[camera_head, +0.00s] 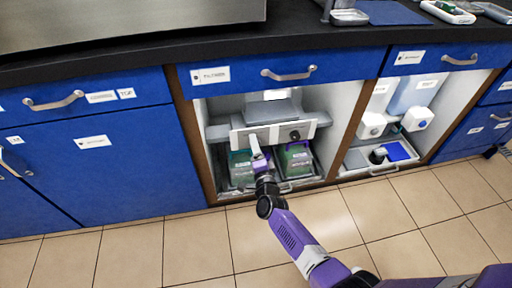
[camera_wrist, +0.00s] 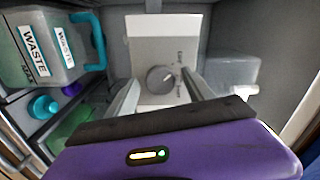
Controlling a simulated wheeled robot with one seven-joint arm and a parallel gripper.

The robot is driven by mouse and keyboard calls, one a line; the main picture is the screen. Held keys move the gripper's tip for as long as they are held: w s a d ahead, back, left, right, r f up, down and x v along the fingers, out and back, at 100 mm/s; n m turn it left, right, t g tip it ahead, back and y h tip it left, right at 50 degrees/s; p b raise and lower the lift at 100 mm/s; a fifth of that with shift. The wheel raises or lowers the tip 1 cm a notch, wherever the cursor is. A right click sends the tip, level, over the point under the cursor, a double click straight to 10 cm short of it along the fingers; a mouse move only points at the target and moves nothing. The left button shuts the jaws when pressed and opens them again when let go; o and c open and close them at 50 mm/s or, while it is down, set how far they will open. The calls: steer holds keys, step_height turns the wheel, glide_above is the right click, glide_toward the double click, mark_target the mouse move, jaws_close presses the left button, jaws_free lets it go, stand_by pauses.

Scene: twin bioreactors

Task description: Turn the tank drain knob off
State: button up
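A grey round knob (camera_wrist: 160,79) sits on a light panel in the wrist view, with small printed words to its right that I cannot read surely. My gripper (camera_wrist: 162,92) is open, its two fingers apart on the left and right of the knob in the picture. I cannot tell whether they touch it. In the head view my gripper (camera_head: 254,143) reaches into the open cabinet at the left part of the white panel (camera_head: 272,133) and hides what is behind it. A dark knob (camera_head: 295,135) shows on the panel's right part.
A waste container (camera_wrist: 45,48) with a teal handle stands at the left in the wrist view. Green-filled containers (camera_head: 297,158) stand below the panel in a tray. Wooden cabinet posts (camera_head: 196,150) bound the opening. The right bay holds white-capped bottles (camera_head: 372,125). The tiled floor is clear.

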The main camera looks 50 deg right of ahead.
steer(key=p+v, duration=0.3)
steer(key=v, duration=0.4)
steer(key=shift+s+a, duration=0.2)
steer(key=shift+s, duration=0.15)
stand_by(0.5)
